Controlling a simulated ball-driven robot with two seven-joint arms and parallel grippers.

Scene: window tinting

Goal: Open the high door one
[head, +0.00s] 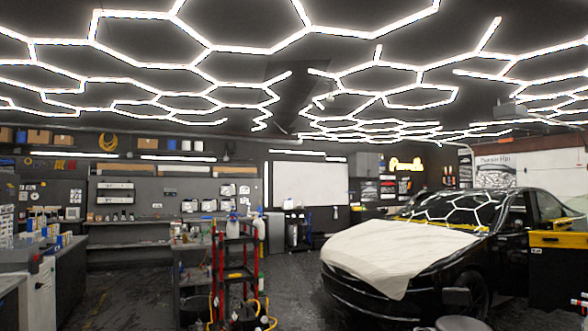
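I cannot tell for certain which thing is the high door. A small grey wall cabinet (365,165) hangs high on the back wall, right of the whiteboard (310,183). Its front looks shut, but it is too small to tell its door lines or handle. Neither of my grippers is in the head view, and no arm of mine shows.
A black car (480,262) with a white cover (395,250) on its hood fills the right side. A red and black cart (237,265) stands centre left, with hoses at its foot. Workbenches (70,265) line the left. Dark floor (295,290) is free between cart and car.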

